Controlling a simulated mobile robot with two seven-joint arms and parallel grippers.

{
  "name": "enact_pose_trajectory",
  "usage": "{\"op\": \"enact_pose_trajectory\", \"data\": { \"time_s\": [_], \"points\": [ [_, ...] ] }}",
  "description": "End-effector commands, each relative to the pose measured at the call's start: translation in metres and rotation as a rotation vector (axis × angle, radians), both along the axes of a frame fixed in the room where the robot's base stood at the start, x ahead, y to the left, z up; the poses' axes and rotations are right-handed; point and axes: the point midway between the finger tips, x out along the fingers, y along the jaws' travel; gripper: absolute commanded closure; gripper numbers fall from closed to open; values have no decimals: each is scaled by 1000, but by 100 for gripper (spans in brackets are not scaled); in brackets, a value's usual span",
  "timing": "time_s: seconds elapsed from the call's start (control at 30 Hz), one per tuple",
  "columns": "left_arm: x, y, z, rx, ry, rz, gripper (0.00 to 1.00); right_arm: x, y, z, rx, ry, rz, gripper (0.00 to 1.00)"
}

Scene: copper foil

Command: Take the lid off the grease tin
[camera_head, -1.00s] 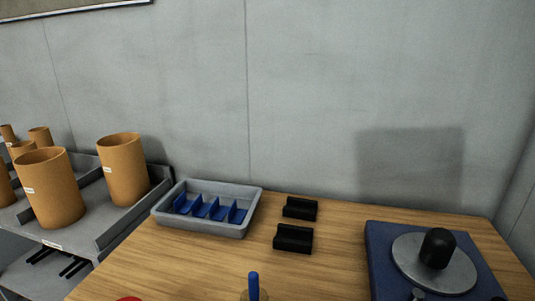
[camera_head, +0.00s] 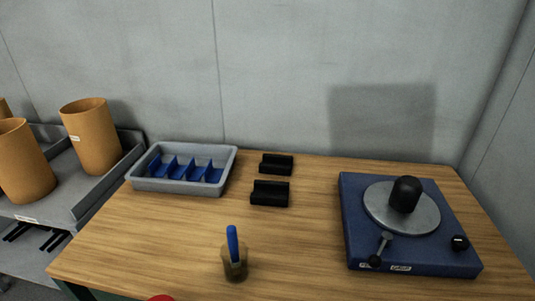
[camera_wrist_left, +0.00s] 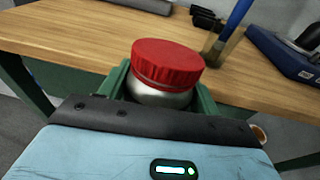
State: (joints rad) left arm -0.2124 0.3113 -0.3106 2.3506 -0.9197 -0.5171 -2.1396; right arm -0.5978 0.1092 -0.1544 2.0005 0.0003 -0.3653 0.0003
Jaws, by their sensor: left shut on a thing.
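The grease tin (camera_wrist_left: 160,97) is a silver round tin with a ribbed red lid (camera_wrist_left: 168,62) seated on top, seen in the left wrist view. My left gripper (camera_wrist_left: 163,92) is shut on the tin's body, one green finger on each side, below the lid. The tin stands nearly upright in the grip, close to the table's front edge. In the head view only a sliver of the red lid (camera_head: 161,298) shows at the bottom edge; the left gripper is out of that picture. The tin's base is hidden behind the gripper. My right gripper is not in view.
A small pot (camera_head: 235,268) with a blue-handled tool (camera_head: 232,243) stands on the wooden table (camera_head: 300,235). Behind are a grey tray (camera_head: 150,184) with blue dividers and two black blocks (camera_head: 270,193). A blue turntable device (camera_head: 410,259) is at right. Cardboard tubes (camera_head: 92,138) stand left.

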Motion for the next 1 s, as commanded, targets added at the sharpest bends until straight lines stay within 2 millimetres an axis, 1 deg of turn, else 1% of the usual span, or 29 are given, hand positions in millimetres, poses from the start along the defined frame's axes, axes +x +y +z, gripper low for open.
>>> {"op": "enact_pose_trajectory", "data": {
  "time_s": [0.1, 0.2, 0.3, 0.4, 0.53, 0.9, 1.0],
  "points": [
    [7, -1, 37, 2, -49, 8, 84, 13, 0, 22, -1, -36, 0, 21],
    [11, -1, 63, 2, -88, 7, 84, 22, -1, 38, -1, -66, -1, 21],
    [14, 0, 87, 1, -124, 7, 84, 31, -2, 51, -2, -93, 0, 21],
    [15, 0, 104, 1, -151, 7, 84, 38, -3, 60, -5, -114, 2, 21],
    [16, 0, 113, 1, -165, 7, 84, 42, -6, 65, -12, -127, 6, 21],
    [16, 0, 110, 1, -161, 6, 84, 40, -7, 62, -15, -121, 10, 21],
    [18, -4, 111, 1, -163, -8, 84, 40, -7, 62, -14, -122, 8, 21]
  ]
}}
